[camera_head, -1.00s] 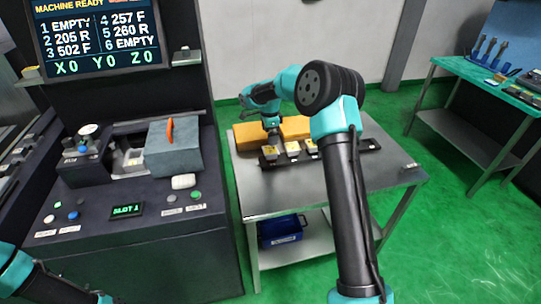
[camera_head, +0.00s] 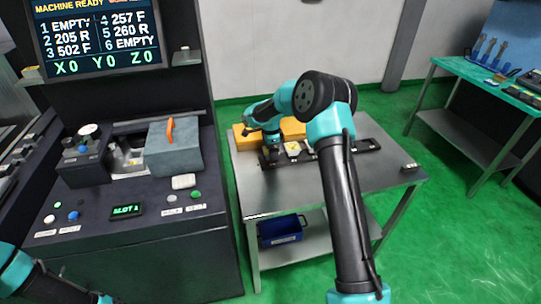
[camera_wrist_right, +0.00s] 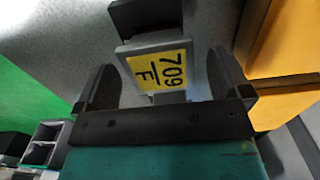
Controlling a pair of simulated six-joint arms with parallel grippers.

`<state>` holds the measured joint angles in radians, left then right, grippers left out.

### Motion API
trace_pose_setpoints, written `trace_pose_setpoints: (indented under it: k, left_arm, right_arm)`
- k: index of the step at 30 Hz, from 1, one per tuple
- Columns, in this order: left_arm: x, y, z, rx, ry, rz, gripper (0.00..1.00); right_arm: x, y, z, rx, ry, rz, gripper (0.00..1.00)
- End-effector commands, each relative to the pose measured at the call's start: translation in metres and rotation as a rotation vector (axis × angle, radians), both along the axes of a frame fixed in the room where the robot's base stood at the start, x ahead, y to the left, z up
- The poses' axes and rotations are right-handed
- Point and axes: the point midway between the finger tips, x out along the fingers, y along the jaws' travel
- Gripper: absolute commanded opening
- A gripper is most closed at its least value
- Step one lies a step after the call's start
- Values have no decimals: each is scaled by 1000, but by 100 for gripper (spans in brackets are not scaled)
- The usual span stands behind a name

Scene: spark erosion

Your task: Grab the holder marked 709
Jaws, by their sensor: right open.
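The holder marked 709 (camera_wrist_right: 152,47) has a yellow label reading 709 F on a grey block in the right wrist view. My right gripper (camera_wrist_right: 165,72) is open, with one finger on each side of the holder and a visible gap at both sides. In the head view my right gripper (camera_head: 270,158) is low over the left end of the black rack (camera_head: 363,146), hiding the holder there. Another yellow-labelled holder (camera_head: 293,148) stands in the rack just right of the gripper. Only part of my left arm shows at the lower left; its gripper is out of view.
Yellow-orange blocks (camera_head: 292,125) lie behind the rack on the grey metal table (camera_head: 300,195). A blue bin (camera_head: 281,230) is on the lower shelf. The machine console (camera_head: 140,240) stands to the left. The table's front is clear.

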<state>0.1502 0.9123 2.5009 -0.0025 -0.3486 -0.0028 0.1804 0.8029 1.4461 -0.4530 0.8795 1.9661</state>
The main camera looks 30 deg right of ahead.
Motion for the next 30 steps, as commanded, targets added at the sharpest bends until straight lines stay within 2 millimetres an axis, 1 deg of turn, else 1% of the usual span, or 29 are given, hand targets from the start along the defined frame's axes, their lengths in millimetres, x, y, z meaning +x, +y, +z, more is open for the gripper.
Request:
trace_pose_setpoints:
  k: [1, 4, 18, 20, 30]
  left_arm:
    - [0, 0, 0, 0, 0, 0, 40]
    - [0, 0, 0, 0, 0, 0, 40]
    - [0, 0, 0, 0, 0, 0, 40]
    - [0, 0, 0, 0, 0, 0, 40]
    - [0, 0, 0, 0, 0, 0, 40]
  right_arm:
    - [0, 0, -6, 0, 1, 0, 96]
    - [0, 0, -12, 0, 1, 0, 96]
    - [0, 0, -13, 0, 0, 0, 96]
    - [0, 0, -12, 0, 0, 0, 91]
    - [0, 0, -12, 0, 0, 0, 58]
